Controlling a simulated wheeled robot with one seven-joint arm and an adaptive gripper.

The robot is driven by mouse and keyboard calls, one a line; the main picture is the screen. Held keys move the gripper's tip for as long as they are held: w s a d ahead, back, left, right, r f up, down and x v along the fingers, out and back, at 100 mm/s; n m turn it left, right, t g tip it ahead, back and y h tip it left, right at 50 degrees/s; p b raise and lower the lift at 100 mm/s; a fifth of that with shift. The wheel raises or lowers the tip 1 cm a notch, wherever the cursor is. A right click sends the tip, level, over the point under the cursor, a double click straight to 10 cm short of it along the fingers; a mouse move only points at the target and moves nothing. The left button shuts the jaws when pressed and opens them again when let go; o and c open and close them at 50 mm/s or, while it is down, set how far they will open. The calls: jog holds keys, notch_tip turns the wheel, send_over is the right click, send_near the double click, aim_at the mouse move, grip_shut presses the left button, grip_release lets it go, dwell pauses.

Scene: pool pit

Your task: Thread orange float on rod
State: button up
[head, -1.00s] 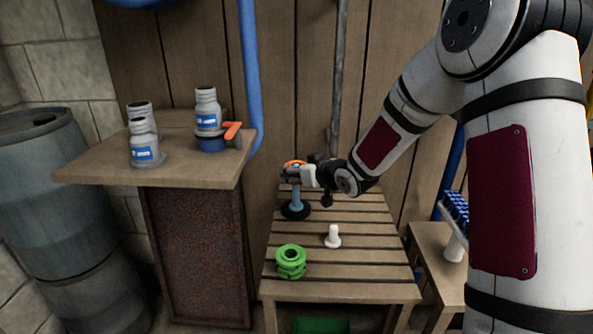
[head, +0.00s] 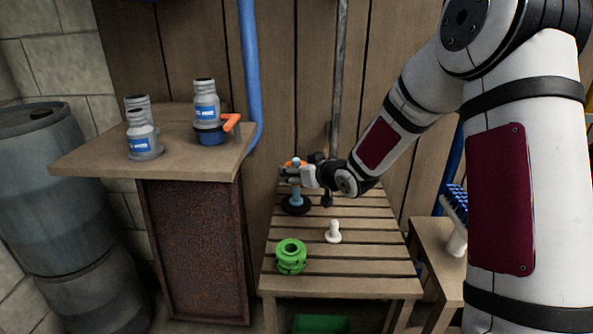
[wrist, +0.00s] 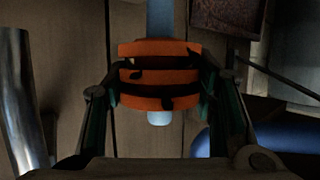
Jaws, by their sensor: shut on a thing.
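The orange float (wrist: 160,75) is gripped between the two fingers of my gripper (wrist: 158,80) in the wrist view. In the head view my gripper (head: 297,173) hides most of the float. The blue rod (head: 296,195) stands upright on a round black base (head: 296,205) at the back left of the slatted table. Its pale blue tip shows just above the float, and its shaft shows below. In the wrist view, which looks upside down, the rod (wrist: 160,18) shows on both sides of the float. The float appears to be around the rod's upper part, well above the base.
On the slatted table (head: 340,273) stand a green spool-shaped float (head: 291,256) and a small white peg (head: 333,232). A higher wooden shelf (head: 200,165) at left holds several grey bottles and a blue item with an orange handle (head: 230,122). A plank wall is close behind.

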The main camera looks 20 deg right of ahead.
aim_at(298, 190)
jog(key=shift+f+b, duration=1.1)
jog(key=shift+f, duration=0.4)
jog(key=shift+f, duration=0.25)
jog(key=shift+f+b, duration=1.3)
jog(key=shift+f, duration=0.1)
jog(key=o, duration=1.7)
